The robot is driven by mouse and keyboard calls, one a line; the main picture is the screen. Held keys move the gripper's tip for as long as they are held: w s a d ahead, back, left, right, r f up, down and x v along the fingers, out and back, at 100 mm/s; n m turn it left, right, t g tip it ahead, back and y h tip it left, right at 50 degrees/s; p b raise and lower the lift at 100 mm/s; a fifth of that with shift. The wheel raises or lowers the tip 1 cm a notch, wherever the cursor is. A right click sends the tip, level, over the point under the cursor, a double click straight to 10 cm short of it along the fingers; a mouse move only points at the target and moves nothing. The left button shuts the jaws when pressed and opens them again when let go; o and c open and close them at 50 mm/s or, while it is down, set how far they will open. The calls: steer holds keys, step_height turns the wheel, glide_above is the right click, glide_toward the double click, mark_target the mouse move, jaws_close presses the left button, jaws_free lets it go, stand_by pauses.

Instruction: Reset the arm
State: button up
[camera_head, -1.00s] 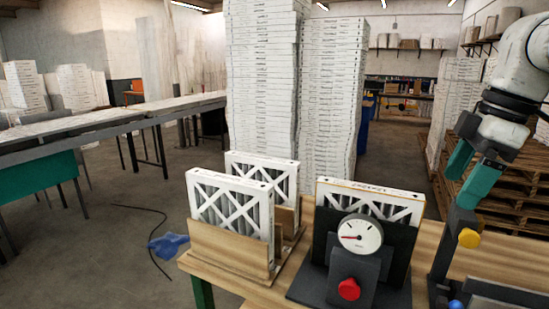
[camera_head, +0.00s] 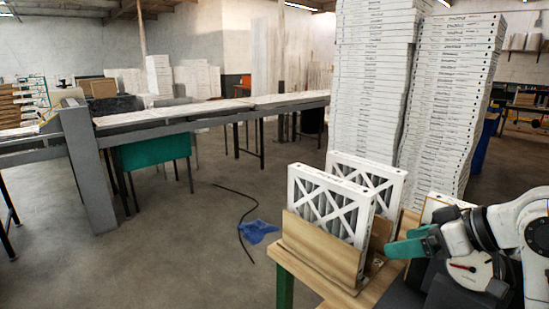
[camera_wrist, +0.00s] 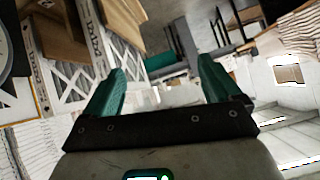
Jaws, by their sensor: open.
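My gripper (camera_head: 408,244) has green fingers and is at the lower right of the head view, in front of the gauge fixture and beside the wooden filter rack. In the wrist view its two green fingers (camera_wrist: 160,88) are spread apart with nothing between them. Another filter (camera_head: 432,207) stands in the gauge fixture, mostly hidden by my arm. The round gauge (camera_head: 470,268) is partly covered by my arm.
Tall stacks of white boxes (camera_head: 372,90) rise behind the table. A long conveyor (camera_head: 210,118) with a green bin (camera_head: 155,150) is at the left. A blue sheet (camera_head: 257,231) and a black cable lie on the open floor left of the table.

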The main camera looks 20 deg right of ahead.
steer(key=s+a+f+m+g, duration=0.1)
steer(key=s+a+f, duration=0.25)
steer(key=f, duration=0.45)
steer(key=s+a+f+m+g+h, duration=0.1)
steer(key=s+a+f+g, duration=0.1)
steer(key=a+f, duration=0.45)
steer(key=s+a+f+m+g, duration=0.1)
steer(key=s+a+f+m, duration=0.15)
steer(key=f, duration=0.75)
steer(key=s+f+g+h, duration=0.2)
steer(key=s+f, duration=0.3)
steer(key=s, duration=0.3)
steer(key=s+f+n+g+h, duration=0.1)
steer(key=s+f+g, duration=0.1)
steer(key=s+f, duration=0.3)
steer(key=s, duration=0.4)
steer(key=shift+s+f+g+h, duration=0.2)
steer(key=shift+g+h, duration=0.1)
steer(key=shift+h, duration=0.1)
